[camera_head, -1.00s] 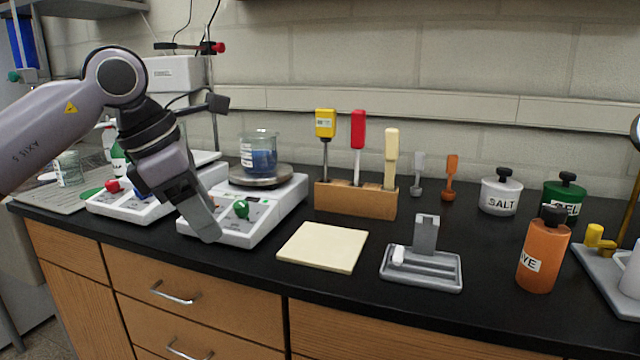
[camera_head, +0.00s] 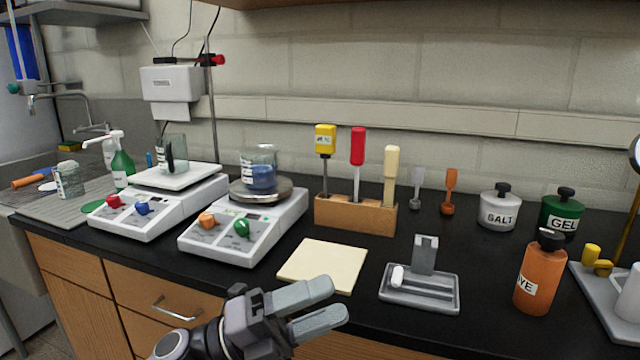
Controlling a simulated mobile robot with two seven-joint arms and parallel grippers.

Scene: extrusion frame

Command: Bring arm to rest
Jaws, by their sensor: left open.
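My left gripper (camera_head: 325,306) is at the bottom middle of the head view, low in front of the counter's front edge. Its two grey fingers point right and stand apart, with nothing between them. The wrist and part of the forearm show below it at the bottom edge. The cream square pad (camera_head: 323,265) lies on the counter just behind the fingers. My right gripper is not in view.
Two white hotplates, one bearing a beaker of blue liquid (camera_head: 262,180), stand at left. A wooden block (camera_head: 355,215) holds several tools. A grey tray (camera_head: 420,297), orange bottle (camera_head: 539,275) and salt jar (camera_head: 500,210) stand right. Drawers are below.

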